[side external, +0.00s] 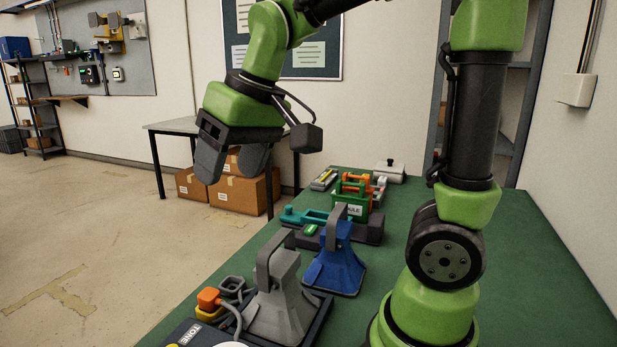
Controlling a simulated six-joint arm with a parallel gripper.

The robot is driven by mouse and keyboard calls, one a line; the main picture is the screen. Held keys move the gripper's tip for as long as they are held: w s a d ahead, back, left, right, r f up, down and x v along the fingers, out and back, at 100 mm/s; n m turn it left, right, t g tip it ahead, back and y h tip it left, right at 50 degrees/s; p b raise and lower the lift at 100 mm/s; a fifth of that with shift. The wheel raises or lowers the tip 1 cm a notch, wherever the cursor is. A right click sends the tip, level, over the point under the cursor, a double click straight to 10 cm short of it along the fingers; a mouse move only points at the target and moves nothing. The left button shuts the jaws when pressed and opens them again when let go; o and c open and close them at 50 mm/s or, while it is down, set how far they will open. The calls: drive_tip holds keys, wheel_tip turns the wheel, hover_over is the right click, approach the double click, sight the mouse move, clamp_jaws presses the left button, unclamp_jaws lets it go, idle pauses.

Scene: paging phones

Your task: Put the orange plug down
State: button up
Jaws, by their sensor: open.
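An orange plug (208,298) sits low in the picture, at the near left edge of the green table. It rests on or in a small yellow part, and a grey cable curves close to it. Which of these it touches is hard to tell. My gripper (232,166) hangs above and beyond it, up in the air with its two dark fingers apart. Nothing shows between the fingers, and my gripper is clear of the plug.
A grey horn-shaped stand (277,298) and a blue one (335,267) stand right of the plug. A box marked TONE (188,334) is in front. The right of the green table (545,290) is clear.

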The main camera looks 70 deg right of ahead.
drive_tip(key=s+a+m+t+y, duration=0.1)
drive_tip(key=s+t, duration=0.2)
drive_tip(key=s, duration=0.8)
drive_tip(key=shift+s+a+m, duration=0.15)
drive_tip(key=shift+a+m, duration=0.15)
drive_tip(key=shift+a, duration=0.05)
idle(2.4)
